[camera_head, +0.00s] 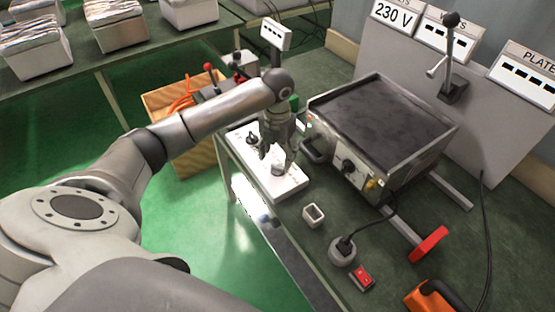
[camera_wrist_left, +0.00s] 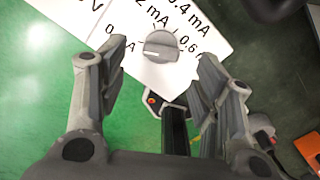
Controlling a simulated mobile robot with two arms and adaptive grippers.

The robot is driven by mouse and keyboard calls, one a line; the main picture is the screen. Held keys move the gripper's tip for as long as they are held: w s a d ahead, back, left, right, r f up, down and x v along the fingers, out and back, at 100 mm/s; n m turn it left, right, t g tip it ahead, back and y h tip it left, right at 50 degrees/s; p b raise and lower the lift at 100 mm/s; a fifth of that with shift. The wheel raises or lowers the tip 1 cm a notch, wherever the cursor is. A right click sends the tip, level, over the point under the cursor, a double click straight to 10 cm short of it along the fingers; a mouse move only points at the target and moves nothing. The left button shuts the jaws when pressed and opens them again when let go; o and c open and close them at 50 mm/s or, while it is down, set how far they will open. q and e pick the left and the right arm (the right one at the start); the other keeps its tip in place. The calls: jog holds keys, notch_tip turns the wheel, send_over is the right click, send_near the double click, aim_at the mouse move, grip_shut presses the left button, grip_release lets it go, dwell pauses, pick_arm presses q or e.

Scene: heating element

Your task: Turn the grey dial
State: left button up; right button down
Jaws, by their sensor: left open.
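The grey dial (camera_wrist_left: 161,46) sits on a white panel (camera_wrist_left: 75,15) printed with mA values, and in the left wrist view it lies between and just beyond my open fingers. In the head view the dial (camera_head: 278,170) shows at the fingertips, partly covered by them. My left gripper (camera_head: 276,160) points down over the white panel (camera_head: 290,186). In the left wrist view the gripper (camera_wrist_left: 160,75) is open with a finger on each side of the dial, apart from it. My right gripper is not in view.
A dark hot plate box (camera_head: 385,120) with a black knob stands right of the panel. A small white square holder (camera_head: 313,215), a round socket with a plug (camera_head: 343,250) and a red switch (camera_head: 362,278) lie nearer. A lever (camera_head: 452,60) stands behind.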

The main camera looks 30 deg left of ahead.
aim_at(278, 165)
pick_arm(q)
jog(key=shift+f+p, duration=0.3)
jog(key=shift+f, duration=1.7)
jog(key=c, duration=1)
jog(key=shift+f+m+b, duration=0.15)
jog(key=shift+m+b, duration=1.15)
jog(key=shift+b, duration=0.05)
jog(key=m+b, duration=0.3)
jog(key=shift+m, duration=0.3)
jog(key=m+b, duration=0.2)
jog(key=m, duration=0.1)
jog(key=shift+m+b, duration=0.95)
jog(key=shift+m, duration=0.35)
jog(key=shift+r, duration=0.2)
